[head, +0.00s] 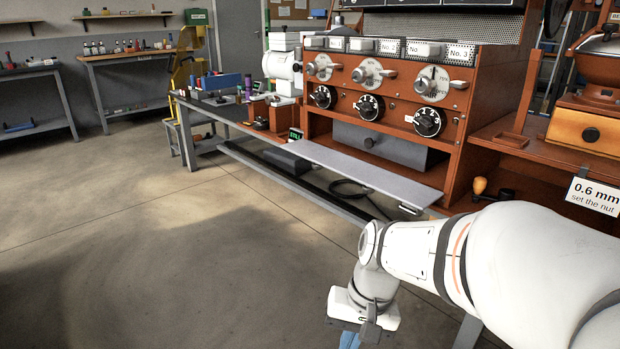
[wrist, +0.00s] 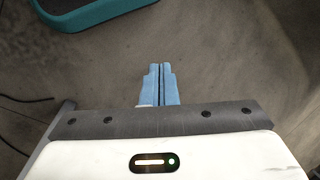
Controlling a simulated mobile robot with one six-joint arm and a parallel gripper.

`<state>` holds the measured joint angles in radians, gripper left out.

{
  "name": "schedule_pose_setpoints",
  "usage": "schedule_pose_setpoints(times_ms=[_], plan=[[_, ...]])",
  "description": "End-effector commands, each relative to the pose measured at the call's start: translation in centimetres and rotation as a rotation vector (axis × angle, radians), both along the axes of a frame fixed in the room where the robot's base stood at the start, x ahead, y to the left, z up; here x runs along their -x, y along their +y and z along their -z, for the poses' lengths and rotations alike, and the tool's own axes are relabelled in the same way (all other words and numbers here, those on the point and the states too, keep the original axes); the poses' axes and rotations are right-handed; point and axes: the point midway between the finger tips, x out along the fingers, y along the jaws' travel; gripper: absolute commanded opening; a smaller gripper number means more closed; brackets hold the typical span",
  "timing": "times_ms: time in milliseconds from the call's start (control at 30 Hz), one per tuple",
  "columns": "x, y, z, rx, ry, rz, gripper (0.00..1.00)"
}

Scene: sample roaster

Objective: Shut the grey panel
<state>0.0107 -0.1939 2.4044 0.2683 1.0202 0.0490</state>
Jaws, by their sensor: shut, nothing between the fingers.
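The grey panel (head: 362,174) is a long flat flap at the foot of the brown roaster. It lies folded down, roughly level, and sticks out in front of the roaster. The panel is not in the wrist view.
The roaster front (head: 400,95) carries several knobs and dials above the panel. A side shelf (head: 510,141) with a wooden-handled tool (head: 479,186) is at the right. A teal-edged object (wrist: 95,14) and a cable lie on the floor. Open floor spreads left.

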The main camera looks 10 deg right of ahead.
Motion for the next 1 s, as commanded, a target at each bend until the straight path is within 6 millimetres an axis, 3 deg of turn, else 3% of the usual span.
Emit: schedule_pose_setpoints(times_ms=[167,300,467,567,667,800,900,1000], plan=[[-5.2,5.2,-0.1,-0.340,0.251,0.282,0.00],[-11.2,8.4,-1.2,-0.636,0.426,0.482,0.00],[-19.5,9.3,-2.4,-0.999,0.593,0.678,0.00],[-25.0,8.1,-2.7,-1.238,0.669,0.777,0.00],[-30.1,5.5,-2.4,-1.485,0.721,0.860,0.00],[-36.0,0.1,-0.7,-1.827,0.735,0.933,0.00],[-38.5,-3.9,1.0,-2.033,0.709,0.958,0.00],[-39.8,-7.2,2.5,-2.187,0.671,0.963,0.00]])
